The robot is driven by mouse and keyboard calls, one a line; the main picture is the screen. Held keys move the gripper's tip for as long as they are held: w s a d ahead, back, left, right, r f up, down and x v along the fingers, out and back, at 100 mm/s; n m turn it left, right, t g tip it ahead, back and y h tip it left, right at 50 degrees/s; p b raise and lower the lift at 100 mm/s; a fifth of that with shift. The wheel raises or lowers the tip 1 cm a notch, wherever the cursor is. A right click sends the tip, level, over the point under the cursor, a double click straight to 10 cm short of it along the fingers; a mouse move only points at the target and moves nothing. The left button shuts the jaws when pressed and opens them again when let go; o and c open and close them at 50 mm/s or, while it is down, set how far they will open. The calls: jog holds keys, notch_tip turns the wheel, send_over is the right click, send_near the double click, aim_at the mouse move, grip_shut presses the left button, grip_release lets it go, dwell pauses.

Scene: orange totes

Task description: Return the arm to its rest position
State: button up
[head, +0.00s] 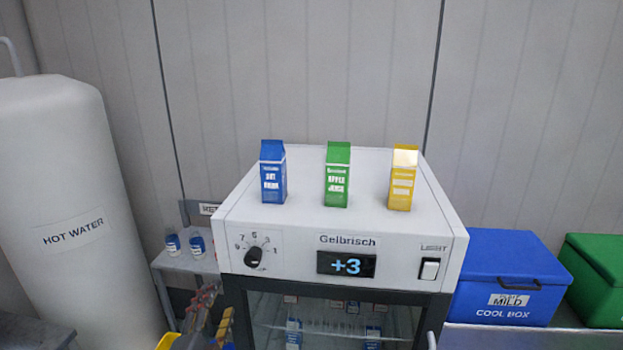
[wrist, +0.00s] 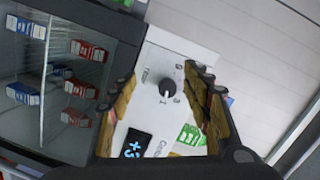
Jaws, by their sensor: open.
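My gripper (wrist: 160,82) is open in the wrist view, with its two tan fingers apart and nothing held between them. The fridge's control panel and its black dial (wrist: 167,88) show beyond the gap. In the head view part of my gripper (head: 214,316) shows low, left of the fridge front (head: 232,300). I cannot tell its distance from the fridge. The rest of my arm is mostly out of the frame.
A blue carton (head: 272,172), a green carton (head: 337,175) and a yellow carton (head: 402,178) stand upright on the fridge top (head: 305,215). A hot water tank (head: 65,200) stands left. A blue cool box (head: 507,278) and green box (head: 600,275) stand right.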

jog(key=s+a+f+n+g+y, duration=0.6)
jog(key=s+a+f+n+y, duration=0.15)
jog(key=a, duration=0.25)
jog(key=s+d+f+n+g, duration=0.2)
jog(key=s+d+n+g, duration=0.4)
jog(key=s+d+n, duration=0.15)
jog(key=s+d+r+h, duration=0.1)
jog(key=d+r+h, duration=0.1)
jog(key=d, duration=1.2)
jog(key=s+d+r+m+h, duration=0.1)
jog(key=d+r+h, duration=0.2)
jog(key=d, duration=1.2)
jog(key=s+d+r+m+h, duration=0.1)
jog(key=s+d+r+h, duration=0.1)
jog(key=d, duration=1.3)
jog(key=shift+r+t+h, duration=0.2)
jog(key=shift+t+h, duration=0.1)
jog(key=shift+h, duration=0.35)
